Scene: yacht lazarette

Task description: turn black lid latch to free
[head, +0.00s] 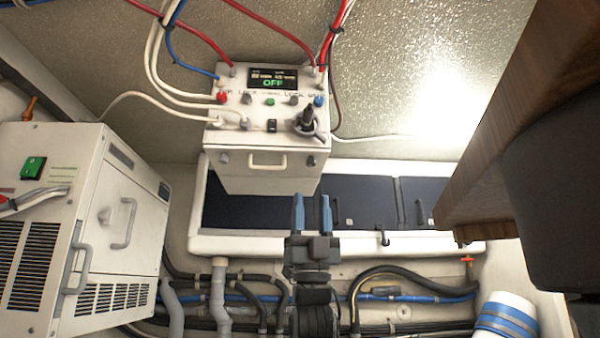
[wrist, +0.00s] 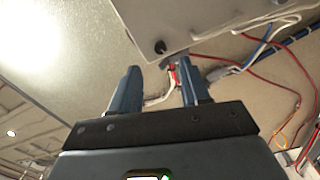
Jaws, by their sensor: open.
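A black upright knob (head: 308,118) in a grey ring sits at the front right of the top of a white box (head: 268,184). A small black hook-like catch (head: 384,237) sits on the front edge of the white-rimmed locker. I cannot tell for certain which of these is the lid latch. My gripper (head: 312,198) is open and empty, its blue fingers in front of the dark locker lid and below the box in the picture. In the wrist view the gripper (wrist: 161,74) faces a white panel with a black round part (wrist: 160,46).
The box has a display (head: 273,78) reading OFF, a front handle (head: 267,160), and red, white and blue cables. A white cabinet (head: 130,190) stands left. A wooden edge (head: 490,150) juts in at right. Hoses (head: 420,285) run below the locker.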

